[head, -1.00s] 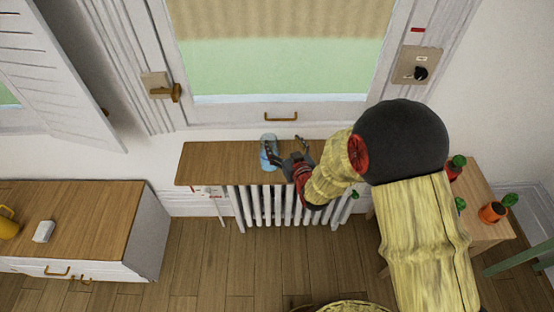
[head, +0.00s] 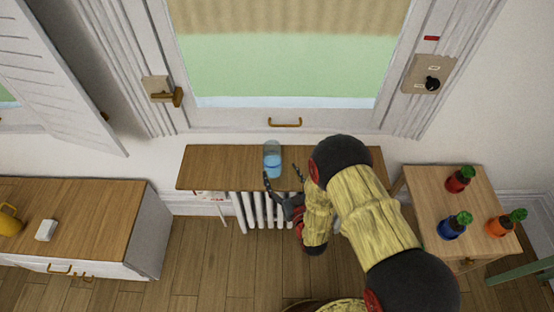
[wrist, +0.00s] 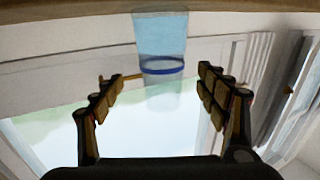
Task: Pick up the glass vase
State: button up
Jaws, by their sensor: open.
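The glass vase (head: 272,158) is a clear, bluish cylinder standing upright on the wooden shelf (head: 215,170) above the radiator, below the window. My gripper (head: 283,176) is open and empty, in front of the vase at the shelf's front edge. In the wrist view the vase (wrist: 161,45) appears upside down with a dark blue band, between and beyond the two open fingers (wrist: 160,100). The fingers do not appear to touch it.
A wooden-topped cabinet (head: 90,215) at the left bears a yellow mug (head: 10,220) and a small white object (head: 46,230). The shelf left of the vase is clear.

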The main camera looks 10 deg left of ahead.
aim_at(269, 150)
jog(key=x, duration=0.2)
jog(key=b+x, duration=0.1)
jog(key=x, duration=0.2)
jog(key=r+x, duration=0.1)
jog(key=x, duration=0.1)
jog(key=shift+w+a+b, duration=0.15)
jog(key=shift+a+b, duration=0.2)
jog(key=c, duration=0.3)
jog(key=c, duration=1.4)
jog(key=shift+c, duration=0.8)
jog(key=shift+r, duration=0.1)
